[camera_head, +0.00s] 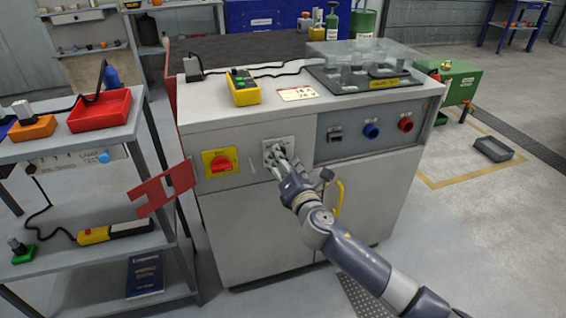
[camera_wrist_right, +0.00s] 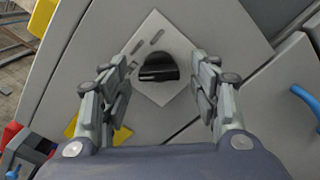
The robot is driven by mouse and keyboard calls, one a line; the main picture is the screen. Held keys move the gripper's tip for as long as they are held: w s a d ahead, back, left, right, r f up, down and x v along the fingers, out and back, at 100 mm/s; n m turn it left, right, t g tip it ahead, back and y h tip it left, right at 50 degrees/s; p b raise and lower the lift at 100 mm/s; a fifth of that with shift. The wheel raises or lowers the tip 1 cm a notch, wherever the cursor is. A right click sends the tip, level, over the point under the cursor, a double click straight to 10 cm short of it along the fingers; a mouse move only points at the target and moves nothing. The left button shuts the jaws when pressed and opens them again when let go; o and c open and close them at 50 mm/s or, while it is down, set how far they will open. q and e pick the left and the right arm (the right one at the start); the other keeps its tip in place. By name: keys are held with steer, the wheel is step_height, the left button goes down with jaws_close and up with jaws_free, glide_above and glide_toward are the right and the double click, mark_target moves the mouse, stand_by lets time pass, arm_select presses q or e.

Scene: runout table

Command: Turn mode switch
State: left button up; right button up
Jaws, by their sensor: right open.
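The mode switch (camera_wrist_right: 158,68) is a black knob on a light square plate (camera_wrist_right: 176,30) on the cabinet front. In the right wrist view it sits between the two fingers of my right gripper (camera_wrist_right: 160,92), which is open, with a gap on each side of the knob. In the head view my right gripper (camera_head: 277,163) reaches the plate (camera_head: 267,147) on the cabinet's front panel, and its fingers hide most of the knob. My left gripper is in neither view.
A red rotary switch on a yellow plate (camera_head: 221,162) is left of the mode switch. Blue (camera_head: 371,130) and red (camera_head: 405,124) knobs are on the panel at right. A yellow handle (camera_head: 340,192) is below. A shelf rack (camera_head: 150,150) stands left.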

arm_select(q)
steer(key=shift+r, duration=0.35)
arm_select(e)
steer(key=shift+w+a, duration=0.15)
steer(key=shift+w, duration=0.25)
steer(key=c, duration=1.1)
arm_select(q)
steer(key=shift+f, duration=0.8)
arm_select(e)
steer(key=shift+m, duration=4.4)
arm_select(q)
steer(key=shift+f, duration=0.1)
